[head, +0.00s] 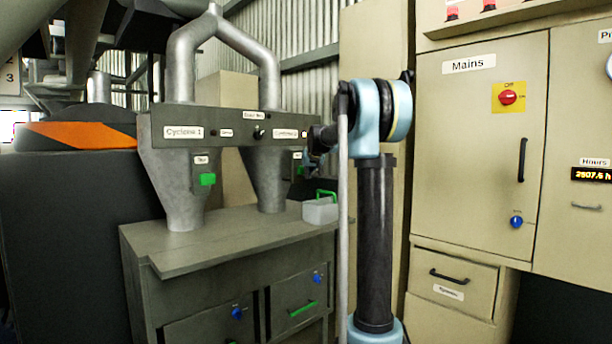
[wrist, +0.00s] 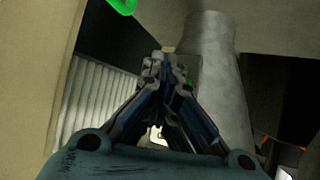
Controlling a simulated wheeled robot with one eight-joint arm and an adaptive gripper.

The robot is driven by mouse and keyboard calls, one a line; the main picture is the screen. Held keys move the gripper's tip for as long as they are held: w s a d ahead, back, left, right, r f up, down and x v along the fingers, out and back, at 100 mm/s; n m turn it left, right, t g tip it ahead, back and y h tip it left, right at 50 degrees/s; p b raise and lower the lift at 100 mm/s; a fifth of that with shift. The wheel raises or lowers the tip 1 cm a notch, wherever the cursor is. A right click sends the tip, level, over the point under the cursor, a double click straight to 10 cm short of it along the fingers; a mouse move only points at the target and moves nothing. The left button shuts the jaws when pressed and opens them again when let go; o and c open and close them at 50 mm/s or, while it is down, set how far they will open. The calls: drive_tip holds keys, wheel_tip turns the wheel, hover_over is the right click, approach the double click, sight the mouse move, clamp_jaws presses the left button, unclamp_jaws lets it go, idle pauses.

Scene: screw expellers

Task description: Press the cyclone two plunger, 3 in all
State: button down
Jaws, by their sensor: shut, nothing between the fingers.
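The cyclone two label (head: 286,133) is on the right half of the grey panel, partly covered by my arm. Below it is the grey cyclone two cone (head: 268,185). A small patch of green (head: 300,170), probably its plunger, shows beside the cone under my gripper; most of it is hidden. My gripper (head: 311,152) is at the right end of the panel, near that patch. In the wrist view my gripper (wrist: 165,66) is shut and empty, with a sliver of green (wrist: 189,83) just behind the fingertips. I cannot tell if they touch.
Cyclone one's cone (head: 178,195) carries a green plunger (head: 207,180) on the left. A pale bin with a green handle (head: 320,211) stands on the cabinet top (head: 225,240) below my gripper. The beige Mains cabinet (head: 465,160) stands close on the right.

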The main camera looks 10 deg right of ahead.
drive_tip(key=shift+w+a, duration=0.25)
drive_tip(key=shift+w, duration=0.05)
idle(0.5)
idle(0.4)
drive_tip(key=shift+s+d, duration=0.95)
drive_tip(key=shift+s, duration=0.3)
drive_tip(key=shift+s+d, duration=0.1)
drive_tip(key=shift+s+d, duration=0.7)
drive_tip(key=shift+s, duration=0.3)
drive_tip(key=shift+s+d, duration=0.7)
drive_tip(key=shift+s, duration=0.25)
idle(0.3)
drive_tip(key=s+d, duration=0.2)
drive_tip(key=s, duration=0.1)
drive_tip(key=shift+d, duration=0.1)
idle(0.3)
